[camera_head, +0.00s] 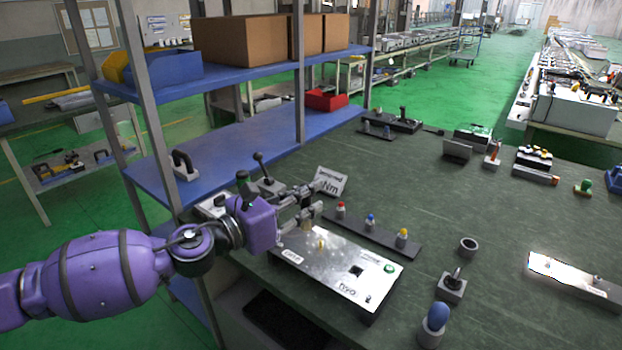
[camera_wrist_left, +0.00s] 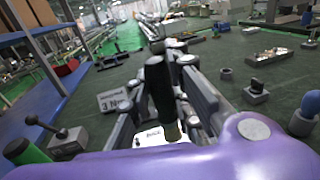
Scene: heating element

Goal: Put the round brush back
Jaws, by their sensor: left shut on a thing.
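My left gripper (camera_head: 305,213) reaches in over the rear left end of a silver plate box (camera_head: 338,268). It is shut on the round brush, whose black handle (camera_wrist_left: 159,88) stands nearly upright between the fingers in the left wrist view. A tan lower end (camera_wrist_left: 172,132) shows below the handle, over the bright plate. In the head view the brush is mostly hidden by the gripper; I cannot tell whether its tip touches the plate. A hollow grey cylinder (camera_head: 468,247) stands empty on the table to the right. My right gripper is out of view.
A rail with red, blue and yellow-topped pieces (camera_head: 371,232) lies behind the box. A grey lever block (camera_head: 452,287) and a blue knob in a holder (camera_head: 434,322) stand to the right. A sign (camera_head: 330,182) and blue shelf (camera_head: 235,150) are close behind my gripper.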

